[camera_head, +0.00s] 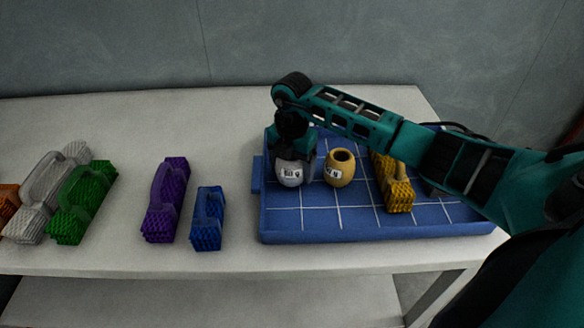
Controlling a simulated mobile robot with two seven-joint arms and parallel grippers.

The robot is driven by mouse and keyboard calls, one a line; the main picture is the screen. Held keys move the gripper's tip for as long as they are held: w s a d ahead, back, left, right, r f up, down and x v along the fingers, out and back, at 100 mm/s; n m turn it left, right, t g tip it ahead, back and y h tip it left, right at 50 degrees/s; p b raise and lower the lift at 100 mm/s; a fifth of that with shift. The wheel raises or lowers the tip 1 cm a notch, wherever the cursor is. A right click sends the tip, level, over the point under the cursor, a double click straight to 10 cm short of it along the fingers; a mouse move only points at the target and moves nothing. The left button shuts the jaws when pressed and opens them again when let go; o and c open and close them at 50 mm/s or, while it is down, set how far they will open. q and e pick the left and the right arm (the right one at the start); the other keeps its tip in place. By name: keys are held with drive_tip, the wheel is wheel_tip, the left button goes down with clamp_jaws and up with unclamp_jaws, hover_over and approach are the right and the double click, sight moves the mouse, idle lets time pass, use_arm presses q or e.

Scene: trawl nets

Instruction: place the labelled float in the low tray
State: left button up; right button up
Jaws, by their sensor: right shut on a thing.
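The low tray (370,229) is blue with a white grid and lies at the right of the table. A white float (289,174) with a dark-lettered label is at the tray's left part. My right gripper (292,155) points down at the white float and is shut on it, hiding its top. I cannot tell whether the float touches the tray floor. A yellow float (340,170), also labelled, stands in the tray just right of it, with a dark hole at its top. My left gripper is not in view.
A yellow brush (398,192) lies in the tray under my right arm. Blue (207,220), purple (165,203), green (83,205), white (38,205) and orange (8,205) brushes lie left on the white table (125,258). The table is bare between the purple and green brushes.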

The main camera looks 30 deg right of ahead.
drive_tip(key=shift+f, duration=0.25)
drive_tip(key=o, duration=1.1)
drive_tip(key=shift+c, duration=0.2)
drive_tip(key=shift+r, duration=0.25)
wheel_tip(320, 180, up, 12)
drive_tip(key=shift+p, duration=0.4)
drive_tip(key=shift+f, duration=0.15)
